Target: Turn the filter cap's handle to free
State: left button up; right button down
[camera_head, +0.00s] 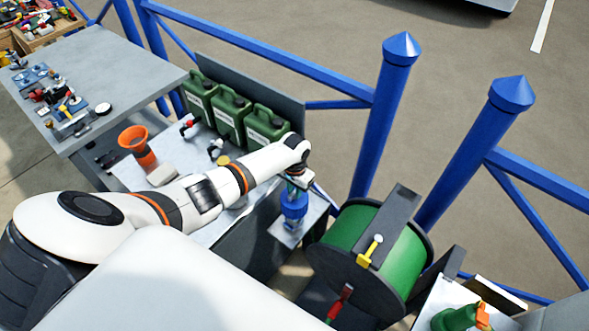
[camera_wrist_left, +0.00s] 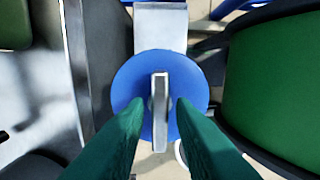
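The filter cap (camera_wrist_left: 128,82) is a round blue disc in the left wrist view, with a straight grey bar handle (camera_wrist_left: 160,105) across its top, running up and down the picture. In the head view the blue filter (camera_head: 293,208) stands upright on a small grey plate. My left gripper (camera_wrist_left: 160,104) is over the cap, its two green fingers on either side of the handle with a visible gap on each side. It is open. In the head view the left gripper (camera_head: 299,182) is just above the blue filter, partly hiding its top. My right gripper is not in view.
A hose reel with a green drum (camera_head: 400,250) stands close on the right. Several green canisters (camera_head: 232,112) stand behind on the left, near an orange funnel (camera_head: 133,138). A grey bench (camera_head: 120,60) holds small parts. Blue posts (camera_head: 385,110) and rails stand behind.

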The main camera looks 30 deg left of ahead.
pick_arm(q)
jog(key=shift+o, duration=0.6)
jog(key=shift+r, duration=0.1)
notch_tip(320, 180, up, 12)
dwell(0.4)
